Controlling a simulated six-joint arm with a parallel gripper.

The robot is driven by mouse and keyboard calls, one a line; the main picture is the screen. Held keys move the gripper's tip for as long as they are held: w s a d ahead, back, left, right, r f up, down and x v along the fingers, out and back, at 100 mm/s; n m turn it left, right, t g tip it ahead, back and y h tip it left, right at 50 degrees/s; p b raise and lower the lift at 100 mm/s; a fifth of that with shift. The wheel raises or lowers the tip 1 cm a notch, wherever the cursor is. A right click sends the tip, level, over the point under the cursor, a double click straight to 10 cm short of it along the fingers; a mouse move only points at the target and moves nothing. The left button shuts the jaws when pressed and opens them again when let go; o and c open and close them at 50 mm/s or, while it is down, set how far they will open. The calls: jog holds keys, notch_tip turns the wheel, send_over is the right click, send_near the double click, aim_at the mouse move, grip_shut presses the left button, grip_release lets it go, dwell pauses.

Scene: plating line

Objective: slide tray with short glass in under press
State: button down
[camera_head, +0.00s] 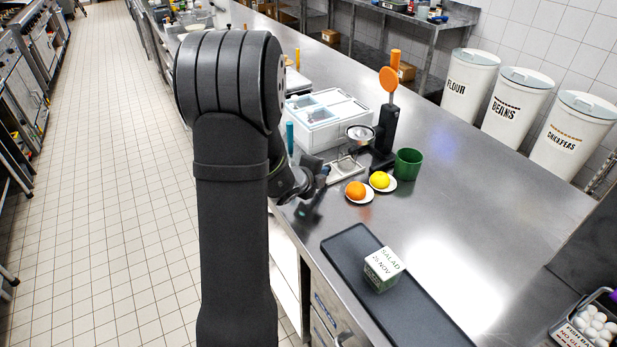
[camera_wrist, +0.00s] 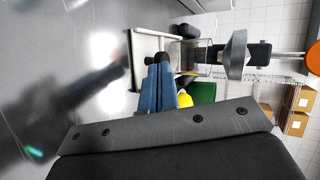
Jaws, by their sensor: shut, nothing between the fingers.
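The citrus press (camera_head: 385,128) is a black stand with an orange lever and a metal cup on its arm. A small pale tray (camera_head: 345,168) lies on the counter at its foot. In the wrist view the tray (camera_wrist: 141,50) shows as a pale frame just beyond my fingertips. A clear short glass (camera_wrist: 190,54) seems to stand on it, roughly in line with the press cup (camera_wrist: 236,54); I cannot tell whether it is fully under. My gripper (camera_head: 323,172) is shut and empty beside the tray's left end. Its blue fingers (camera_wrist: 157,60) look close to the tray; contact is unclear.
An orange (camera_head: 355,190) and a lemon (camera_head: 379,180) sit on small saucers in front. A green cup (camera_head: 408,164) stands right of the press. A dark tray (camera_head: 350,240) with a salad box (camera_head: 383,269) lies nearer.

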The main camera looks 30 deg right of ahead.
jog(key=d, duration=0.4)
jog(key=shift+d, duration=0.1)
jog(key=shift+s, duration=0.1)
jog(key=v, duration=0.9)
jog(key=f+v, duration=0.1)
jog(key=v, duration=0.4)
jog(key=shift+a, duration=0.3)
jog(key=x, duration=1.2)
jog(key=shift+w+d+r, duration=0.15)
jog(key=shift+w+d, duration=0.05)
jog(key=shift+d, duration=0.3)
jog(key=shift+w+d, duration=0.25)
jog(key=shift+d, duration=0.3)
jog(key=shift+a, duration=0.15)
